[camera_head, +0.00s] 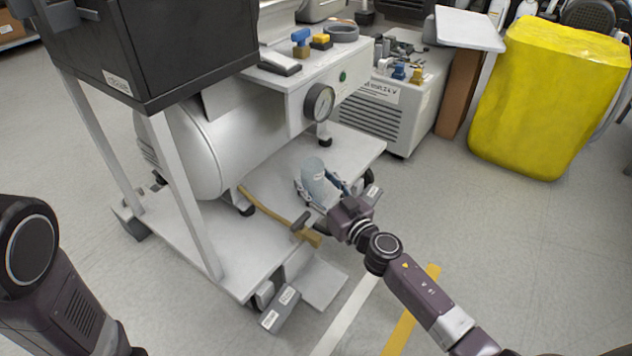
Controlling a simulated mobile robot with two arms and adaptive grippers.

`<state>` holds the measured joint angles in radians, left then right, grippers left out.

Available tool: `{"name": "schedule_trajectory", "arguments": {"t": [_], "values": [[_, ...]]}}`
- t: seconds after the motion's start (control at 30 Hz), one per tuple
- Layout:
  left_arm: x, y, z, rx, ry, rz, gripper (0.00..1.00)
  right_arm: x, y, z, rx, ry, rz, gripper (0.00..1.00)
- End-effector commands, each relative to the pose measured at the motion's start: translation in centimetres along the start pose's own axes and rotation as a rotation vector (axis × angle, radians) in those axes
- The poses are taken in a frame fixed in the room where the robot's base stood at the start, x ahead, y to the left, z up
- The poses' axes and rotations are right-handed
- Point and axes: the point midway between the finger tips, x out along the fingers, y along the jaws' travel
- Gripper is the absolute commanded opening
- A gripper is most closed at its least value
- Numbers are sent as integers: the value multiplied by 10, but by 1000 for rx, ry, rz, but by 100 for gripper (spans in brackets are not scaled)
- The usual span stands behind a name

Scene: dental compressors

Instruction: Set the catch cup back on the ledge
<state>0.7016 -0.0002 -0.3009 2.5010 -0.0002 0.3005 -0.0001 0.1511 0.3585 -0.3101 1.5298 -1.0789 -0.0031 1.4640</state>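A blue-grey catch cup (316,178) is between the fingers of my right gripper (322,190), over the right part of the cart's white lower deck. The fingers lie along both sides of the cup and look shut on it. The cup looks tilted, and its lower part is partly hidden by the gripper. A flat grey plate (322,284), which may be the ledge, sticks out low at the cart's front edge, below the gripper and apart from the cup. My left arm shows at the lower left, but its gripper is out of view.
A white compressor tank (205,150) with a pressure gauge (319,103) stands on the cart deck (225,222). A tan hose (270,212) with a dark valve (301,222) runs toward the front edge. A yellow covered bin (548,95) stands right. Floor at right is clear.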

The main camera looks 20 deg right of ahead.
Motion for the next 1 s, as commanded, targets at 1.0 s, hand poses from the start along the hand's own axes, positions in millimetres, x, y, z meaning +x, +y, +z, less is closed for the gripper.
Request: {"name": "schedule_trajectory", "arguments": {"t": [1.0], "values": [[30,-6,12,1,-4,0,40,-105,0,-4,4,-1,1,58]]}}
